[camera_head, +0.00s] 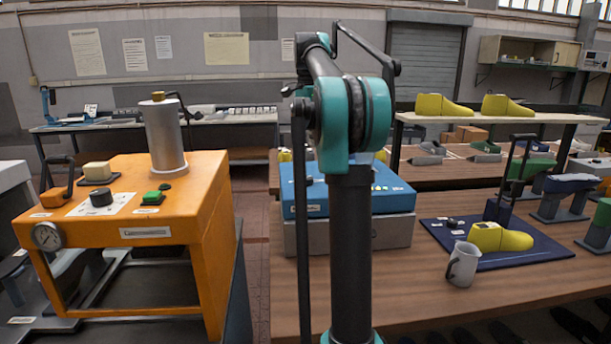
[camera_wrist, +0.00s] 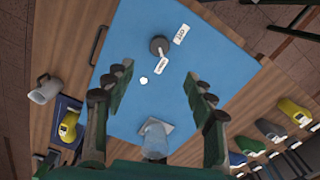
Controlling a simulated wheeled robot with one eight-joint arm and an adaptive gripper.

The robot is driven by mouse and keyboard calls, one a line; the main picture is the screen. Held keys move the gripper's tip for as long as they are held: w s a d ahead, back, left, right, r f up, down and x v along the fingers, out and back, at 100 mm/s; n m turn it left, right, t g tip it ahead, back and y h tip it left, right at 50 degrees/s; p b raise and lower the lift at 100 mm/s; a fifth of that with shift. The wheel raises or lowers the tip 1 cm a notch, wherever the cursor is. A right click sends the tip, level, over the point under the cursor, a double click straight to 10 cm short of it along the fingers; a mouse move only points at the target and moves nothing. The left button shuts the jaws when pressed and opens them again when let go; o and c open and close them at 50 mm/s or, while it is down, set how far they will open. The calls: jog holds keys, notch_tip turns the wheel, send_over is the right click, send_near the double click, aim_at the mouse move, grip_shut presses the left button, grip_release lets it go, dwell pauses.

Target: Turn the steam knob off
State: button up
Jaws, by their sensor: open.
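In the wrist view, a blue box top (camera_wrist: 215,62) fills the middle, and a dark round knob (camera_wrist: 158,45) sits near its upper edge. A white label reading OFF (camera_wrist: 180,33) lies to the knob's upper right. A second white label (camera_wrist: 163,64), too small to read surely, lies just below the knob. My gripper (camera_wrist: 162,82) is open and empty above the box; its two fingers are spread to either side in the picture, below the knob and apart from it. In the head view the blue box (camera_head: 397,197) is partly hidden behind my arm, and my gripper is not visible there.
A pale translucent piece (camera_wrist: 155,138) stands on the blue top between the finger bases. A grey mug (camera_head: 463,264) and a yellow last (camera_head: 500,238) are right of the box. An orange machine (camera_head: 190,210) with a gauge and another dark knob (camera_head: 101,197) stands left.

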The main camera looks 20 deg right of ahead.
aim_at(308, 177)
notch_tip(308, 177, down, 14)
dwell(0.4)
jog(key=c, duration=1.2)
jog(key=shift+o, duration=0.2)
